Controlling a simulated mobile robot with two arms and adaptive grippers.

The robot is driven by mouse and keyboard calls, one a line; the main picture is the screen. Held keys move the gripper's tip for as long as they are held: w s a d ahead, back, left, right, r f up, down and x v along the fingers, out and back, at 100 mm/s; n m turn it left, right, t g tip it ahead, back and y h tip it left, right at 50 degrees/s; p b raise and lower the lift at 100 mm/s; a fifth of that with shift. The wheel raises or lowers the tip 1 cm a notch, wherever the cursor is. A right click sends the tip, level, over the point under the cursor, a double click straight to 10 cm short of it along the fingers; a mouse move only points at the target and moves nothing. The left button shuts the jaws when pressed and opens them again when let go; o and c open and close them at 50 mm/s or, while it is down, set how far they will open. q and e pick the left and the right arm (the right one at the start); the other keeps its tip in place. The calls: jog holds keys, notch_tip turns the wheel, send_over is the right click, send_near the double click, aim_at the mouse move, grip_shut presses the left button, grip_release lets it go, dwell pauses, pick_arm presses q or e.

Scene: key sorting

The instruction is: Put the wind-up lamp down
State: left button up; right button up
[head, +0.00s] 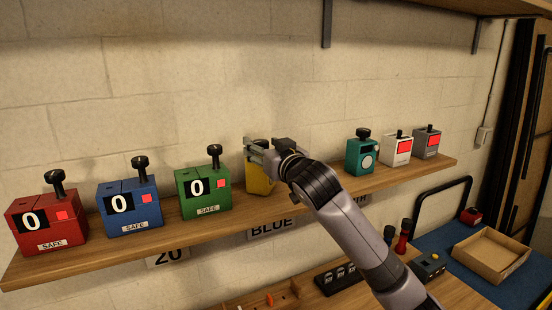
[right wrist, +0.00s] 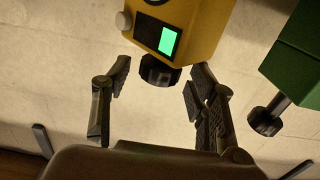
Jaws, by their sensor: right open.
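The yellow box (head: 260,184), probably the wind-up lamp, stands upright on the wooden shelf (head: 300,196), between the green box and the teal box. My right gripper (head: 256,148) is at its top and hides part of it. In the right wrist view the yellow box (right wrist: 200,22) shows a lit green window, a pale side knob and a black top knob (right wrist: 159,69). The fingers of the right gripper (right wrist: 160,82) are spread on either side of that knob, with gaps visible. My left gripper is not in view.
Red (head: 45,222), blue (head: 128,205) and green (head: 203,195) boxes with top knobs stand to the left. Teal (head: 360,157), white (head: 397,151) and grey (head: 427,144) boxes stand to the right. The shelf between yellow and teal is partly hidden by my arm. A cardboard tray (head: 490,257) lies below right.

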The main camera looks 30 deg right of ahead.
jog(key=s+b, duration=0.2)
jog(key=s, duration=0.8)
jog(key=shift+a+b, duration=0.25)
jog(key=shift+b, duration=0.1)
